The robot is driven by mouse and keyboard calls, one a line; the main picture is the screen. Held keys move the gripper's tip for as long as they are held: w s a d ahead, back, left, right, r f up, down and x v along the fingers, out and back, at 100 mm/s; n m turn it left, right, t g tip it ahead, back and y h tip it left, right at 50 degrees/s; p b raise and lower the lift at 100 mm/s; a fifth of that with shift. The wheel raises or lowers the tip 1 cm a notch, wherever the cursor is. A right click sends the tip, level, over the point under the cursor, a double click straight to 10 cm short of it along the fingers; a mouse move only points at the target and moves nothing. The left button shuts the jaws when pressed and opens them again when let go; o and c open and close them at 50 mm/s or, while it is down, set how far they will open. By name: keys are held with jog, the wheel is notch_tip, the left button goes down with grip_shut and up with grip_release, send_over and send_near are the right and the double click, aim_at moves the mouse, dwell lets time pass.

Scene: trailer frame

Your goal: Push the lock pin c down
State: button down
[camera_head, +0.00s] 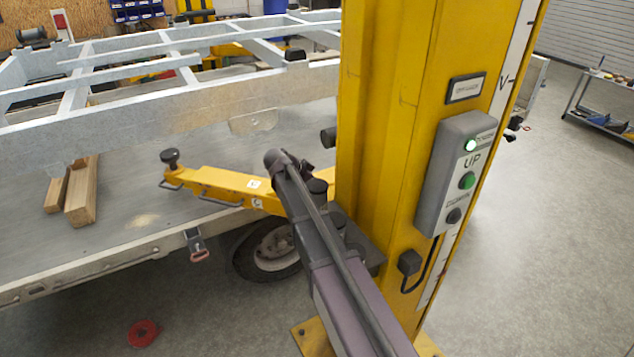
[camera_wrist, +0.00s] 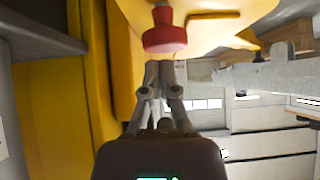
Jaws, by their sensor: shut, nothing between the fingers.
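A red knob (camera_wrist: 165,38), which looks like the lock pin's head, shows at the top of the wrist view on a yellow part (camera_wrist: 205,22). My gripper (camera_wrist: 162,68) is shut and empty, its fingertips just below the knob in the picture. I cannot tell whether they touch it. In the head view, a yellow lift arm (camera_head: 215,184) with small white labels reaches from the yellow column (camera_head: 385,140) under the trailer frame. My own arm crosses in front of the lift arm's root there; the red knob and my gripper's fingers are not visible in that view.
A control box (camera_head: 455,172) with buttons is on the column. The grey trailer frame (camera_head: 190,108) lies over a flat bed (camera_head: 120,240) with wooden blocks (camera_head: 83,192). A red round object (camera_head: 145,333) lies on the floor.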

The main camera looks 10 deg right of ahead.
jog(key=shift+f+b, duration=0.3)
jog(key=shift+f, duration=0.3)
jog(key=shift+r, duration=0.2)
notch_tip(320, 180, up, 4)
jog(key=p, duration=0.4)
jog(key=p+v, duration=0.7)
jog(key=v, duration=0.3)
jog(key=shift+f, duration=0.1)
dwell(0.4)
